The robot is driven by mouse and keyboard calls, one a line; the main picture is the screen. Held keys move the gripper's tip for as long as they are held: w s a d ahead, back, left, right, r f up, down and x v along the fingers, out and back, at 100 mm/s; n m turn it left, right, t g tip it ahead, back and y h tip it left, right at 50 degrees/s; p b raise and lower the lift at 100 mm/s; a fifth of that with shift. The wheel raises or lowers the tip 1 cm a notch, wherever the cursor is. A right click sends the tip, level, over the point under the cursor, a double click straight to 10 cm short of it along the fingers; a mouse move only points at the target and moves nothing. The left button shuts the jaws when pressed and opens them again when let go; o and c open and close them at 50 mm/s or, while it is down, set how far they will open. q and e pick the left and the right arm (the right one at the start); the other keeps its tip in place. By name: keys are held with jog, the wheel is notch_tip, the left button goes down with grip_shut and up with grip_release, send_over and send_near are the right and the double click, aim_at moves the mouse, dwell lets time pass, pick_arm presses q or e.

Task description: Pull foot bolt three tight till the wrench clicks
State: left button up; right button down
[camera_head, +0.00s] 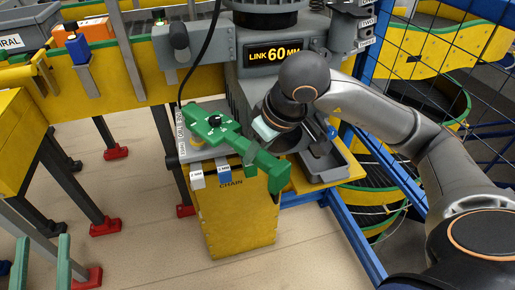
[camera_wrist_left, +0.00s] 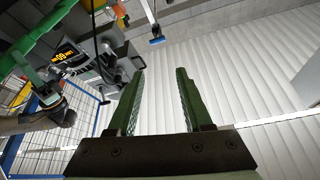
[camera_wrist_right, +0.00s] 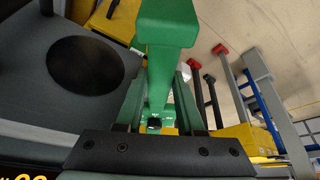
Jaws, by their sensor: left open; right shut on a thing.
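My right gripper (camera_head: 248,150) is shut on a bright green tool (camera_head: 225,133), above the yellow bin by the grey machine. In the right wrist view the green tool (camera_wrist_right: 167,25) stands between the fingers (camera_wrist_right: 160,85), with a block at its far end. I cannot tell whether it is the wrench. My left gripper (camera_head: 42,258) is at the bottom left of the head view; in the left wrist view its fingers (camera_wrist_left: 160,75) are apart and empty. Red feet (camera_head: 105,226) stand on the floor; which holds bolt three cannot be told.
A yellow bin labelled CHAIN (camera_head: 238,225) stands below the green tool. A grey tray (camera_head: 323,163) lies to its right. A blue frame with mesh (camera_head: 400,60) closes the right side. Dark conveyor legs (camera_head: 75,185) stand at the left. The floor at bottom middle is clear.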

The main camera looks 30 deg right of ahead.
jog(key=shift+f+b, duration=0.85)
pick_arm(q)
jog(key=s+r+m+t+h, duration=0.1)
jog(key=s+r+m+h, duration=0.4)
jog(key=r, duration=0.3)
jog(key=shift+s+d+h, duration=0.25)
jog(key=shift+d+h, duration=0.2)
jog(key=shift+h, duration=0.25)
jog(key=shift+w+f, duration=0.15)
jog(key=shift+f, duration=0.1)
jog(key=shift+r, duration=0.1)
jog(key=shift+s+r, duration=0.15)
jog(key=shift+s, duration=0.1)
pick_arm(e)
jog(key=shift+f, duration=1.3)
